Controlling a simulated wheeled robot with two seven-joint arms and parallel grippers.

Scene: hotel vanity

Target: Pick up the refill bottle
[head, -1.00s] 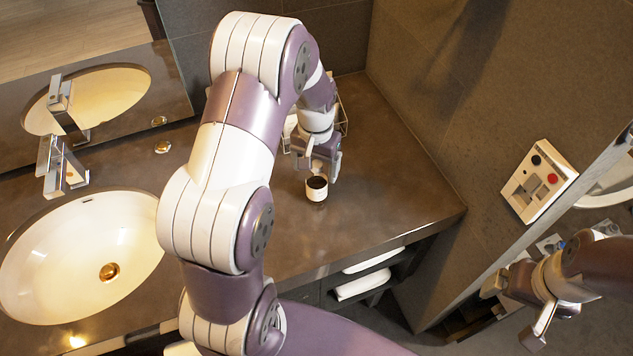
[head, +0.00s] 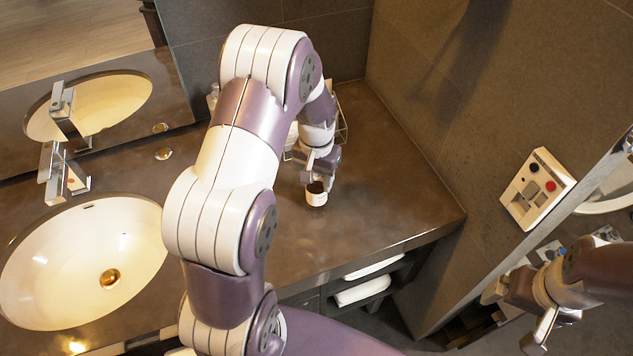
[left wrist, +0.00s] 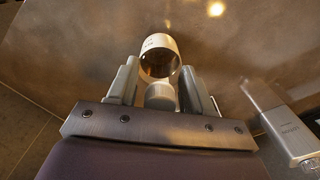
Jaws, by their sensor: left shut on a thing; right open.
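The refill bottle (head: 316,198) is small, with a white label and a dark shoulder. It appears to stand on the dark counter; I cannot tell if any gap is under it. My left gripper (head: 318,178) is over its top. In the left wrist view the bottle (left wrist: 158,45) shows its label and dark shoulder beyond the fingers. Its pale ribbed cap lies between the fingers of my left gripper (left wrist: 160,93), which are shut on it. My right gripper (head: 518,316) is open and empty at the lower right, away from the counter.
A wire rack (head: 343,128) stands behind my left gripper, partly hidden. A pale labelled item (left wrist: 286,122) is at the right in the left wrist view. A sink (head: 75,260) with a faucet (head: 55,175) is at left. The counter right of the bottle is clear.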

